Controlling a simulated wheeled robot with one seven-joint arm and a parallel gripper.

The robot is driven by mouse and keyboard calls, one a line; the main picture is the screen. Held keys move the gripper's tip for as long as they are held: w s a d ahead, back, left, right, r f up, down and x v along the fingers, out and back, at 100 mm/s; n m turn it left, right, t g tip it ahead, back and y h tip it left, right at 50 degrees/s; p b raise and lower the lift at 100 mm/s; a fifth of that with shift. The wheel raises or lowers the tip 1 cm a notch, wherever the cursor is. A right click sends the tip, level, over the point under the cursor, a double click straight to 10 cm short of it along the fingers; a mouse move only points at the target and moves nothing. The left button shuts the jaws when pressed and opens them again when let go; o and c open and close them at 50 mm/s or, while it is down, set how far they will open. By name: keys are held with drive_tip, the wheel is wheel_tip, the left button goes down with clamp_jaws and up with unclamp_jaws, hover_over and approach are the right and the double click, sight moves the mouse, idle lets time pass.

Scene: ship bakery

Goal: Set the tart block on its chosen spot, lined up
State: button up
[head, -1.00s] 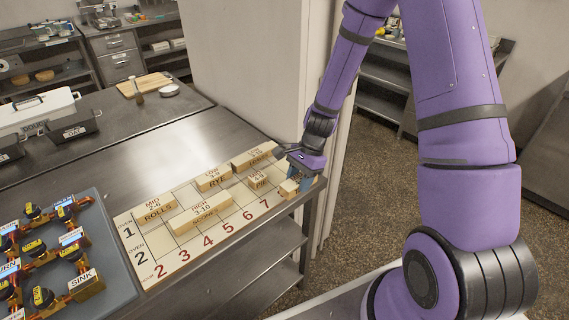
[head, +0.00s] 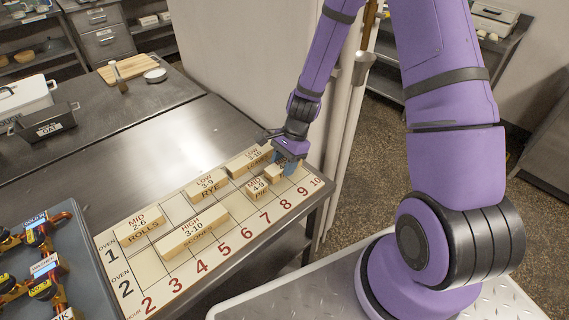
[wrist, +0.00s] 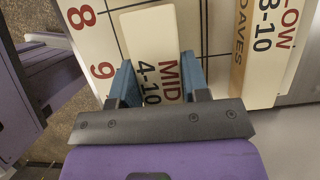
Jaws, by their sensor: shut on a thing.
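My gripper (head: 288,163) is shut on a cream block, the tart block (head: 272,173), at the far right part of the oven chart (head: 142,279). In the wrist view, the block (wrist: 149,35) lies between the blue fingers (wrist: 157,78), its long side roughly along the chart's lines. The part near my gripper reads MID 4-10; its name is hidden. It is over or on the chart near columns 8 and 9; whether it touches the surface I cannot tell.
The loaves block (head: 248,161) is close behind, and it stands to the right in the wrist view (wrist: 268,50). The rye (head: 205,184), rolls (head: 143,222) and scones (head: 193,231) blocks also stand on the chart. Column 10 near the counter's right edge looks bare.

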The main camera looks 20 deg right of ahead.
drive_tip(key=shift+f, duration=0.7)
drive_tip(key=shift+f, duration=0.15)
drive_tip(key=o, duration=1)
drive_tip(key=shift+c, duration=0.2)
